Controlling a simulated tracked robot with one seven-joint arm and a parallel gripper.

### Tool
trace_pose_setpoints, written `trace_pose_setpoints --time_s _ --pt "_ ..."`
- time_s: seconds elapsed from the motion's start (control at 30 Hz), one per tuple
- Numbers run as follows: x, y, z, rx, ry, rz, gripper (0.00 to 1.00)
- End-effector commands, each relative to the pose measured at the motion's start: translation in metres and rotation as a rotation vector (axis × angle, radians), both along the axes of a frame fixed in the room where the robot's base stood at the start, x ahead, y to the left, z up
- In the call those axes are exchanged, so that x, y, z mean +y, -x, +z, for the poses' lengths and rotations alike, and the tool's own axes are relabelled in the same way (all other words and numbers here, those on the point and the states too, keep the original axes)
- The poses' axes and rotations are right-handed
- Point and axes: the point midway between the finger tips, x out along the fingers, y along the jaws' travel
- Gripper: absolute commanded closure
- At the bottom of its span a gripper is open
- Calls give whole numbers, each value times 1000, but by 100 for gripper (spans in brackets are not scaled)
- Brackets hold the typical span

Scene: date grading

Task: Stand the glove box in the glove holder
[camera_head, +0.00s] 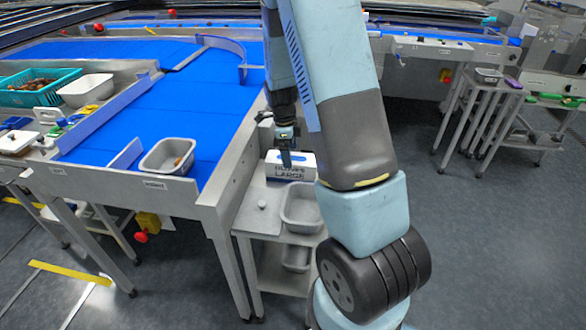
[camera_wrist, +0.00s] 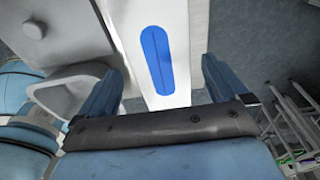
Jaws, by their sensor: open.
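The glove box (camera_head: 283,172) is white with a blue band and dark lettering that includes "LARGE". It rests on the small steel side table beside the blue conveyor. In the wrist view the glove box (camera_wrist: 172,88) shows its white face with a blue oval opening, lying between my finger lines. My gripper (camera_head: 287,160) is directly above the box in the head view. In the wrist view my gripper (camera_wrist: 162,85) has its two blue fingers spread apart, one on each side of the box. I cannot tell whether they touch it. I cannot make out the glove holder for certain.
A grey tub (camera_head: 303,207) stands on the side table just in front of the box, with a small white knob-like item (camera_head: 262,204) to its left. Another tub (camera_head: 168,156) sits at the conveyor's edge. A second steel stand (camera_head: 482,95) is at the far right, across open floor.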

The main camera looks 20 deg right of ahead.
Motion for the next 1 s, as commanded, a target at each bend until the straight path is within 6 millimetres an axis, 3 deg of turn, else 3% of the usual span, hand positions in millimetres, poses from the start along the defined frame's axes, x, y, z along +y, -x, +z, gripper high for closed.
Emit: trace_pose_setpoints --time_s 0.27,0.6,0.9,1.0 --pt "-2 2 -18 1 -1 0 0" --pt "-7 5 -57 0 -1 0 0" --pt "-7 5 -61 -3 -1 0 0" --pt "-7 4 -60 -3 -1 0 10"
